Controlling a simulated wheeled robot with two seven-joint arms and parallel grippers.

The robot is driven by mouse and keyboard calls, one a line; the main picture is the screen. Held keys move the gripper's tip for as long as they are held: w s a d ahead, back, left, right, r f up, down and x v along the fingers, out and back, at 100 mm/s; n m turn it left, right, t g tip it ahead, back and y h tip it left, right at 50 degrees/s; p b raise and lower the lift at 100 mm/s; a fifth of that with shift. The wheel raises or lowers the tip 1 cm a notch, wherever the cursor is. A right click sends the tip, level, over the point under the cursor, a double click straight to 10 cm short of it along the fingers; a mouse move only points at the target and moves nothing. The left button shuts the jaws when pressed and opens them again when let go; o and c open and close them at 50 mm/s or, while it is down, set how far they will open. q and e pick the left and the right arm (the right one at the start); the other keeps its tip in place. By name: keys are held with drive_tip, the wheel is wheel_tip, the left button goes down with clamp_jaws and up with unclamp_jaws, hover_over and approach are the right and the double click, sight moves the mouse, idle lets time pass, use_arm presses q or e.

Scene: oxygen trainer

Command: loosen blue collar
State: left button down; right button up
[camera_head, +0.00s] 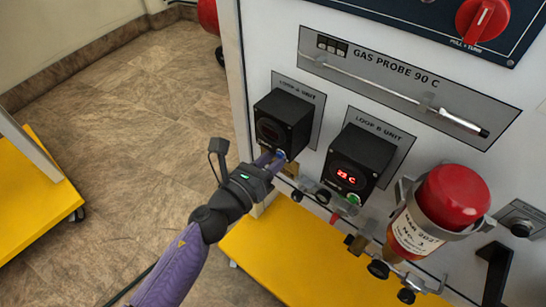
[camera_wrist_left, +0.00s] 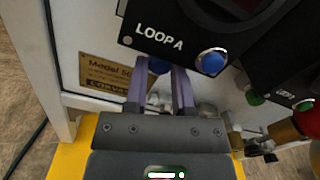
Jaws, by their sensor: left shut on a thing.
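The blue collar (camera_wrist_left: 158,66) shows as a small blue round part under the black Loop A unit (camera_head: 283,122), between the fingertips of my left gripper (camera_wrist_left: 159,78). The gripper is shut on the collar, one finger on each side, and hides part of it. In the head view my left gripper (camera_head: 273,162) reaches in from the lower left to just below the Loop A unit, and the collar is hidden there. A blue button (camera_wrist_left: 211,62) sits on the unit's front, right of the fingers. My right gripper is not in view.
The Loop B unit (camera_head: 358,160) stands to the right, its display lit red. Below it are valves and a green part (camera_head: 353,199). A red-capped bottle (camera_head: 453,196) hangs in a bracket farther right. The gas probe (camera_head: 400,96) lies above. Open floor lies left.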

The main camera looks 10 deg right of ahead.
use_arm(q)
drive_tip(key=c, duration=0.7)
unclamp_jaws()
drive_tip(key=shift+c, duration=0.2)
drive_tip(key=p+v, duration=0.2)
drive_tip(key=v, duration=0.8)
drive_tip(key=shift+p, duration=0.3)
